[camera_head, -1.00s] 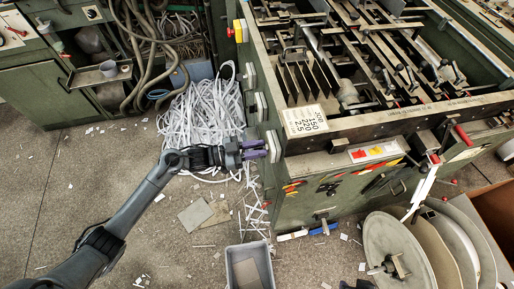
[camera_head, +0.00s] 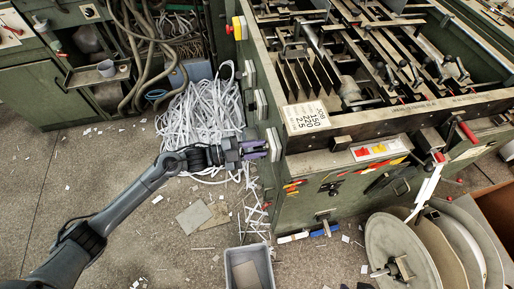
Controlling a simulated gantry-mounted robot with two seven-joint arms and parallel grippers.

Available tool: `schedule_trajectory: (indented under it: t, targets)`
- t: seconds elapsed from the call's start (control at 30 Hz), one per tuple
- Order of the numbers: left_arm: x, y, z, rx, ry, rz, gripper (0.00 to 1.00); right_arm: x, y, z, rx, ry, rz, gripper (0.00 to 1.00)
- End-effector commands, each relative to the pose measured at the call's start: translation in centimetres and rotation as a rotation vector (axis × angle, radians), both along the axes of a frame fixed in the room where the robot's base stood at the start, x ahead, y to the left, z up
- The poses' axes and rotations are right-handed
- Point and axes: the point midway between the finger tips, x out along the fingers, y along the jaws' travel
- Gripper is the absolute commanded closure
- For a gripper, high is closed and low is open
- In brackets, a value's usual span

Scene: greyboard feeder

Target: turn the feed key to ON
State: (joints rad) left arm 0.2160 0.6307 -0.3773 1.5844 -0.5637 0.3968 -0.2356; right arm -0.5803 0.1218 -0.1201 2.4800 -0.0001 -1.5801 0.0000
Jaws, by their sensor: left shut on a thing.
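The green machine (camera_head: 330,205) fills the right half of the view. My left gripper (camera_head: 266,149) reaches in from the left to the lowest light plate (camera_head: 274,144) on the machine's left side. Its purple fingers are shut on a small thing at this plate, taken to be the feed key. The key itself is hidden by the fingers, so its angle and any ON marking cannot be read. My right gripper cannot be made out.
A heap of white paper strips (camera_head: 200,120) lies on the floor behind my left gripper. A grey bin (camera_head: 230,262) stands below it. Large round discs (camera_head: 395,245) lean at lower right. A red and yellow button (camera_head: 237,30) is higher on the machine.

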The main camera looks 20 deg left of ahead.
Motion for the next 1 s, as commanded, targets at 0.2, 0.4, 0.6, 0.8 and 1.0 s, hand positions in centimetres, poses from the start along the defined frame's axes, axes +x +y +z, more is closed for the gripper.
schedule_trajectory:
  t: [0.2,0.4,0.6,0.8,1.0]
  targets:
    - [0.0,0.0,-0.06,0.013,-0.017,0.0,1.0,0.01,0.01,-0.1,0.0,0.0,0.0,0.64]
    - [0.0,0.0,-0.04,0.013,-0.018,0.0,1.0,0.02,0.01,-0.09,0.0,0.0,0.0,0.64]
    - [0.0,-0.01,-0.04,0.012,-0.017,0.001,0.69,0.02,0.04,-0.08,0.001,-0.001,-0.001,0.64]
    - [0.01,-0.01,-0.03,0.012,-0.016,0.001,0.69,0.02,0.07,-0.08,0.003,-0.001,-0.002,0.64]
    - [-0.43,0.67,-0.04,0.013,-0.016,0.002,0.69,0.02,0.08,0.09,0.003,-0.001,-0.002,0.64]
